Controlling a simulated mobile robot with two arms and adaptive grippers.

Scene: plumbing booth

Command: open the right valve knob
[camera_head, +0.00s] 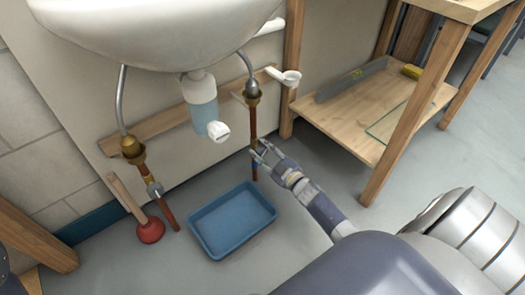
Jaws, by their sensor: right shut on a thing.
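The right pipe (253,121) is copper and runs down the wall below a brass fitting (252,92). My right gripper (258,154) reaches in from the lower right to this pipe, at the height of its valve. It is shut on the right valve knob, which its fingers mostly hide; a small blue patch shows just below them. How far the knob is turned cannot be told. The left pipe (170,213) has its own valve (154,189), with nothing touching it. My left gripper is not in view.
A blue tray (205,247) lies on the floor left of my right gripper. A red plunger (150,231) stands by the left pipe. The white sink (150,35) hangs above. A wooden shelf unit (345,137) stands at the right.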

